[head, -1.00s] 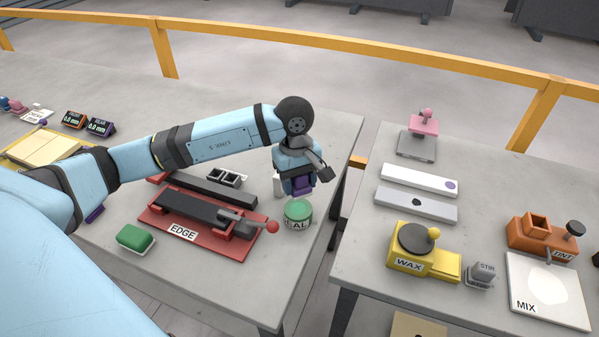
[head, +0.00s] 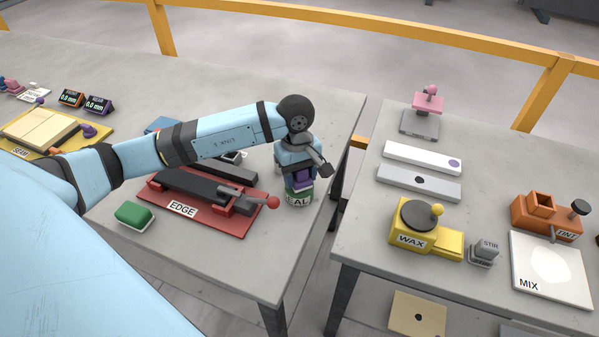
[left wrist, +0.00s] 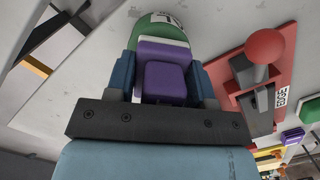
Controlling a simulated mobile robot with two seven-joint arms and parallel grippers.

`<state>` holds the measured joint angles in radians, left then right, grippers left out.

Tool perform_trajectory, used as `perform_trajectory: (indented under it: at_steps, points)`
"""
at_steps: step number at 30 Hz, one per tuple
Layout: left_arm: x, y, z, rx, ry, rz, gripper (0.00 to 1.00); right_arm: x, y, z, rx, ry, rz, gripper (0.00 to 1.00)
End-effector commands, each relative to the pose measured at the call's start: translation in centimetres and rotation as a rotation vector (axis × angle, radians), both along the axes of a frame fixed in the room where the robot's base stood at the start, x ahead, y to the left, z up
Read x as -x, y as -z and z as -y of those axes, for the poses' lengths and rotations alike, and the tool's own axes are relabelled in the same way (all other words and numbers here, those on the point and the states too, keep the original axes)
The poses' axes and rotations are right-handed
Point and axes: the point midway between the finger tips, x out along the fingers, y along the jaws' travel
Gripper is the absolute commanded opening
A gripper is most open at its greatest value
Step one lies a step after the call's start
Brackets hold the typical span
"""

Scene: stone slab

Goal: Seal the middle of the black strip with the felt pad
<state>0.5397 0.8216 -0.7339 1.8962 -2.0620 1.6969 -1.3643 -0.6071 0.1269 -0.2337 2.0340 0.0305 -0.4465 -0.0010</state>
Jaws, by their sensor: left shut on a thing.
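My left gripper (head: 300,179) is shut on the felt pad's purple block (head: 303,184), which has a pale felt edge in the left wrist view (left wrist: 164,70). The pad is at the top of the green seal pot (head: 298,200), pointing down; the pot also shows in the left wrist view (left wrist: 152,29). I cannot tell whether they touch. A black strip (head: 232,167) lies behind the red EDGE fixture (head: 215,224). Another dark bar (head: 185,186) sits in the fixture; its middle is bare in view. My right gripper is not in view.
A green block (head: 134,214) lies left of the fixture. The fixture's red-knobbed lever (head: 273,202) is close beside the pot. A gap separates this slab from the right table, which holds a yellow WAX pot (head: 418,222) and white MIX board (head: 552,268).

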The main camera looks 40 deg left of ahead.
Motion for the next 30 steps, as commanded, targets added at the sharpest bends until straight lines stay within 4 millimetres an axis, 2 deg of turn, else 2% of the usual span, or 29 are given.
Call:
perform_trajectory:
  at_steps: [30]
  points:
    - [0.01, 0.62, 0.01, 0.0, 0.0, 0.0, 0.3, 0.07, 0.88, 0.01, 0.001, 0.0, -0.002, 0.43]
